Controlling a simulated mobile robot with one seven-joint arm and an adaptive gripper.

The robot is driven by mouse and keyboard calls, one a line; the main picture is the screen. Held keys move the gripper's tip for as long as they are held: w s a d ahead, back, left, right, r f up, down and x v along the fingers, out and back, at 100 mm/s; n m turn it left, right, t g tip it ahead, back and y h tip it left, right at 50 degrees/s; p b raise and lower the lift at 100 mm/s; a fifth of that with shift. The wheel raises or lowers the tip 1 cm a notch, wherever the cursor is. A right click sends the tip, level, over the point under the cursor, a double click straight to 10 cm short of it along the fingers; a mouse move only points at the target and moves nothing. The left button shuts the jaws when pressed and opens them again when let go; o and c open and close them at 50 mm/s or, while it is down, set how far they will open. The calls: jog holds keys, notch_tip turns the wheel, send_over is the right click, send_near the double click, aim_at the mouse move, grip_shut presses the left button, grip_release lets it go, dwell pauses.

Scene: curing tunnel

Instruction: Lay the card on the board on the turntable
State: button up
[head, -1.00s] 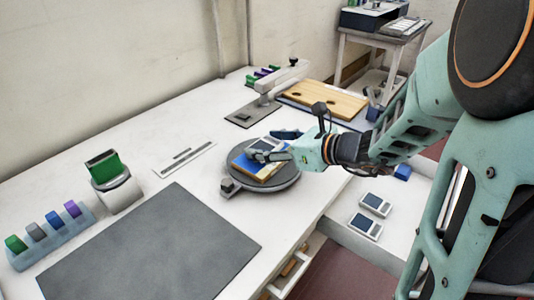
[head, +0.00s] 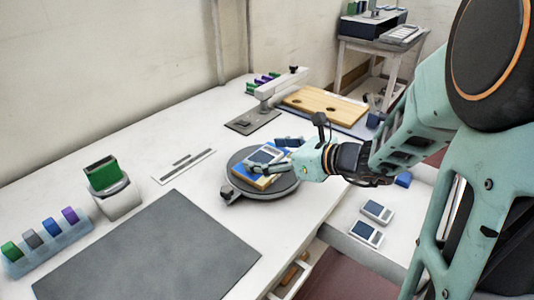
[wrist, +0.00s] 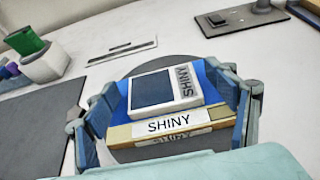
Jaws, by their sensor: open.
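The card (wrist: 165,91), white with a dark blue panel and a "SHINY" strip, lies face up on the blue top of the board (wrist: 122,133). It also shows in the head view (head: 265,154). The board has a wood-coloured edge with a "SHINY" label and sits on the dark round turntable (head: 283,190). My gripper (wrist: 168,116) is open, with one finger on each side of the card and clear of it; it reaches in from the right in the head view (head: 272,155). Part of the turntable is hidden behind my gripper.
Two similar cards (head: 377,211) lie on the lower white surface at right. A grey mat (head: 150,250), a rack of coloured blocks (head: 48,245) and a holder with a green block (head: 117,195) are at left. A wooden board with holes (head: 325,103) is behind.

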jog(key=p+v, duration=0.2)
jog(key=v, duration=1)
